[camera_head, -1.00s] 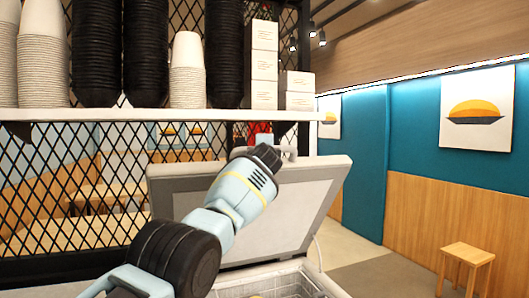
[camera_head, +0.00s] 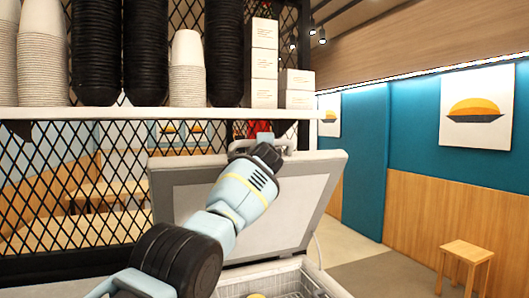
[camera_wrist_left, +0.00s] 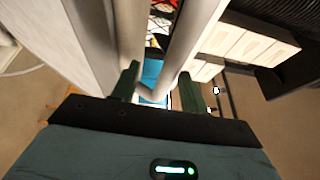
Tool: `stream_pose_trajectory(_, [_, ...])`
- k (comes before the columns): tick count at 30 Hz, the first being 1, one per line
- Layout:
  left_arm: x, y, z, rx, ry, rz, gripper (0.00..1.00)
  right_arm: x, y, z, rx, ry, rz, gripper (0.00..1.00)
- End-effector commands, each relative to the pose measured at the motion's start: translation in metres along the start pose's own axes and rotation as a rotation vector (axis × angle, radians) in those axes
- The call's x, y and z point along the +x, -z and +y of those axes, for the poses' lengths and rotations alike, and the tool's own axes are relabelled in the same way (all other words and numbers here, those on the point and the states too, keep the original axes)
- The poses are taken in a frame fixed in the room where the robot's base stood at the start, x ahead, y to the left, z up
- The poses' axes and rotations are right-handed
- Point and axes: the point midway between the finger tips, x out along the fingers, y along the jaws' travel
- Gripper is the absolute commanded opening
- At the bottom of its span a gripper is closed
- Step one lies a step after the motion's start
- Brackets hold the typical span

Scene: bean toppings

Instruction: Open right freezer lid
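The freezer lid (camera_head: 293,210) stands raised and steeply tilted in the head view, with its pale inner side facing me. Its handle (camera_head: 290,146) is a grey bar at the top edge. My left gripper (camera_head: 268,152) reaches up across the lid to this handle; its fingertips are hard to see there. My right gripper is not in view.
A shelf (camera_head: 150,114) with stacked cups (camera_head: 187,70) and white boxes (camera_head: 264,62) hangs above the lid, close to my left gripper. A black mesh partition (camera_head: 60,190) stands behind. A wooden stool (camera_head: 467,252) is at the right, with free floor around it.

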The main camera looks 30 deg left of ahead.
Motion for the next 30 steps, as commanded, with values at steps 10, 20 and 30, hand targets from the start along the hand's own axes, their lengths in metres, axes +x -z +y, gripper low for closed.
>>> stream_pose_trajectory(10, [-0.014,0.002,-0.002,-0.003,0.002,0.001,0.43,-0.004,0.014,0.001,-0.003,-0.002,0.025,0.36])
stream_pose_trajectory(20, [-0.036,-0.002,-0.004,-0.003,0.002,0.0,0.43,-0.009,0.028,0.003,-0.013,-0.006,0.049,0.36])
stream_pose_trajectory(30, [-0.066,-0.002,-0.003,-0.004,0.001,0.0,0.43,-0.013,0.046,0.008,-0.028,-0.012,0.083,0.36])
